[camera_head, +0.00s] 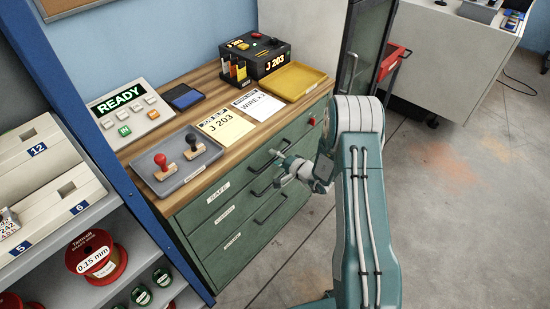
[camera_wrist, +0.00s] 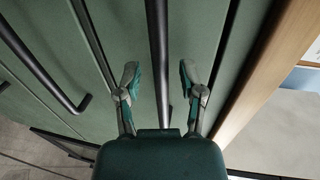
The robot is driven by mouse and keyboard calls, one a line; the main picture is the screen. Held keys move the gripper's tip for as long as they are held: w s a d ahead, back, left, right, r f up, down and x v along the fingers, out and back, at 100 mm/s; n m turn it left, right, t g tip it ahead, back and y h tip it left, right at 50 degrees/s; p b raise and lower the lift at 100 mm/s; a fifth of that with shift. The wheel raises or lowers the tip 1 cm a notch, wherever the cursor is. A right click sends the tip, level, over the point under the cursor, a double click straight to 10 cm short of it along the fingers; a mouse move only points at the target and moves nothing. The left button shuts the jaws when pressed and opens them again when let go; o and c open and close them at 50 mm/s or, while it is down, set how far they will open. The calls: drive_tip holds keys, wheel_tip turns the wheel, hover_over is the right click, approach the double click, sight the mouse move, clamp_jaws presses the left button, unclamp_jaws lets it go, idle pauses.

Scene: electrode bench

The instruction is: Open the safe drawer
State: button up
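The safe drawer (camera_head: 240,176) is the top drawer of the green cabinet, with a white "SAFE" label (camera_head: 218,192). It looks shut, its front level with the drawers below. My gripper (camera_head: 283,163) is in front of it, towards its right part, and partly hides its dark bar handle. In the wrist view my gripper (camera_wrist: 160,76) is open, with one finger on each side of the black handle (camera_wrist: 158,40). Both fingers show a gap to the bar, and nothing is gripped.
Two lower drawers (camera_head: 222,238) have similar handles; one bar (camera_wrist: 45,70) lies left in the wrist view. The wooden top (camera_head: 183,134) holds a grey stamp tray (camera_head: 195,175), a yellow tray (camera_head: 292,78) and a "J 203" box (camera_head: 268,55). Bare floor (camera_head: 470,200) lies right.

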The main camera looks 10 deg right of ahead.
clamp_jaws()
drive_tip(key=shift+s, duration=0.1)
drive_tip(key=shift+s+d, duration=0.2)
drive_tip(key=f+v, duration=0.2)
drive_tip(key=v, duration=0.9)
drive_tip(key=s+f+v, duration=0.1)
drive_tip(key=f+v, duration=0.1)
drive_tip(key=v, duration=1)
drive_tip(key=shift+d+f, duration=0.15)
drive_tip(key=shift+f, duration=0.35)
drive_tip(key=shift+w, duration=0.1)
drive_tip(key=shift+o, duration=0.7)
unclamp_jaws()
drive_tip(key=shift+w, duration=0.1)
